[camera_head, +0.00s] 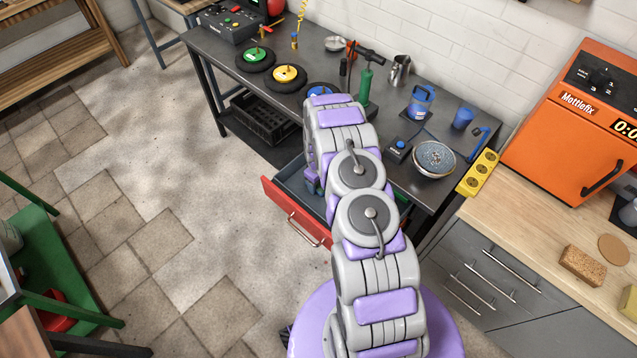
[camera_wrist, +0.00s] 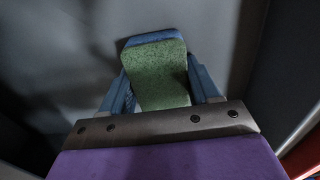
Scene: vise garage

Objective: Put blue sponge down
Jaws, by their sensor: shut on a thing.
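In the wrist view my gripper (camera_wrist: 162,92) is shut on the blue sponge (camera_wrist: 153,38). The sponge shows a green scouring face (camera_wrist: 158,75) toward the camera and a blue edge at its top. Around it are dark grey surfaces; I cannot tell whether the sponge touches them. In the head view my arm reaches down to an open drawer (camera_head: 285,207) with a red front under the dark workbench.
The dark workbench (camera_head: 225,50) carries colored discs (camera_head: 289,78), a green pump (camera_head: 364,82), a blue mug (camera_head: 420,102) and a round speckled dish (camera_head: 434,160). At right an orange oven (camera_head: 575,125) stands on a wooden counter with a brown sponge (camera_head: 581,265).

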